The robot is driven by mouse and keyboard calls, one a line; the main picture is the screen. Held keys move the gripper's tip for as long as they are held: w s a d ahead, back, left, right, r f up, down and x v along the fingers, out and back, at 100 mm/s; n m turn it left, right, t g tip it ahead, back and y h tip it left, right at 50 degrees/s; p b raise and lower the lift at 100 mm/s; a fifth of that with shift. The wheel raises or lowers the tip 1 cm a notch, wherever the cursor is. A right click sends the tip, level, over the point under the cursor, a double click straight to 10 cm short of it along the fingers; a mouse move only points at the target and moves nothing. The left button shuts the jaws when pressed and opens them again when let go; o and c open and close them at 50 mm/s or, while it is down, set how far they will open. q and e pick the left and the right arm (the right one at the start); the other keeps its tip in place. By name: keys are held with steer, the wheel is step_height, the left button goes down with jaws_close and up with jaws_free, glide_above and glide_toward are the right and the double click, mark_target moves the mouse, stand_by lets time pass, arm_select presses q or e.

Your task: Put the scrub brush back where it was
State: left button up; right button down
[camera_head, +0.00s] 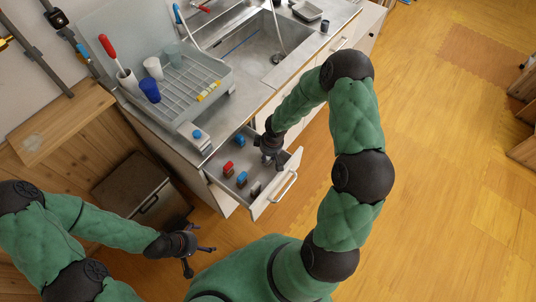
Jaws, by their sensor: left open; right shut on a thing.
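My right gripper (268,156) reaches down into the back right part of the open drawer (212,172). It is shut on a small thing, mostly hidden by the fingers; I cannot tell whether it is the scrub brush. Several small upright things stand in the drawer: a red one (228,168), a blue one (242,178) and a grey one (255,188). They are too small to identify surely. My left gripper (203,259) is open and empty, in front of the cabinet and apart from the drawer.
The drawer's white front and handle (284,187) stick out into the room. On the counter, a dish rack (187,92) holds a red-handled tool (107,45) in a cup, and other cups. The sink (262,48) is behind. A brown bin (130,185) stands left.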

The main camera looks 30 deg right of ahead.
steer(key=shift+f+b, duration=0.45)
steer(key=shift+b, duration=0.1)
stand_by(0.4)
steer(key=shift+s+a+f, duration=0.1)
steer(key=shift+s+f, duration=0.05)
steer(key=shift+f, duration=0.05)
